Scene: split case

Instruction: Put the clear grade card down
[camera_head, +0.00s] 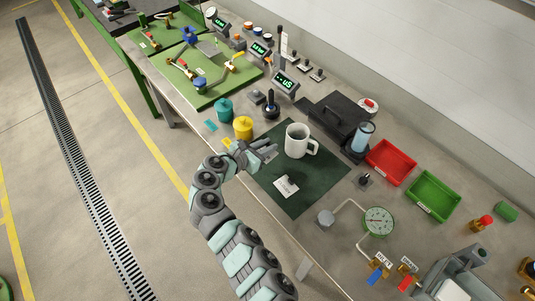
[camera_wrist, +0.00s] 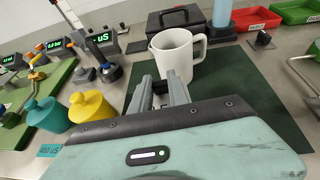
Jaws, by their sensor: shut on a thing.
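My gripper (camera_head: 266,151) is low over the dark green mat, just left of the white mug (camera_head: 296,140). In the wrist view its two grey fingers (camera_wrist: 164,96) point toward the mug (camera_wrist: 176,54). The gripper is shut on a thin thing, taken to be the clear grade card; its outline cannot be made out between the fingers. A white marked card (camera_head: 287,187) lies on the mat; I cannot tell its grade. A teal card (camera_head: 211,125) and a yellow card (camera_head: 227,142) lie near the bench edge; the teal one reads 400 uS in the wrist view (camera_wrist: 49,151).
The mat (camera_head: 293,207) has bare room around the white card. A teal pot (camera_head: 224,110) and a yellow pot (camera_head: 243,128) stand left of the gripper. A black case (camera_head: 333,122), red tray (camera_head: 391,162) and green tray (camera_head: 433,195) lie beyond the mug.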

